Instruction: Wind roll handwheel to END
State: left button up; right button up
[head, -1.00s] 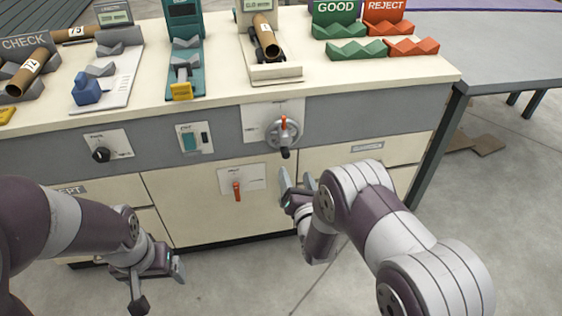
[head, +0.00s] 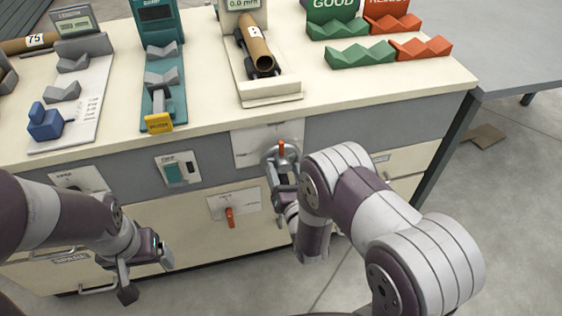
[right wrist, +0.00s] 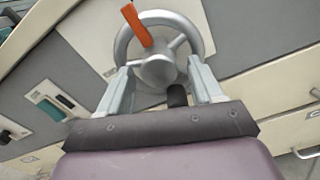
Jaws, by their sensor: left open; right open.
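The grey handwheel (head: 268,154) is on the front panel of the bench, with an orange marker at its top. In the right wrist view the handwheel (right wrist: 204,38) is straight ahead, its orange pointer leaning up-left from the round hub. A dark handle knob (right wrist: 177,95) sits below the hub. My right gripper (right wrist: 162,85) is open, its fingers on either side of the knob; I cannot tell whether they touch it. In the head view my right gripper (head: 284,188) partly covers the wheel's lower part. My left gripper (head: 147,274) is open and empty, low before the drawers.
A cardboard roll (head: 257,44) lies on a cradle above the handwheel, beneath a display. An orange lever (head: 229,217) and a teal switch (head: 173,172) are on the panel to the left. Green (head: 361,53) and red (head: 420,47) trays stand at right.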

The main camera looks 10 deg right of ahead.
jog(key=c, duration=1.1)
jog(key=shift+o, duration=0.2)
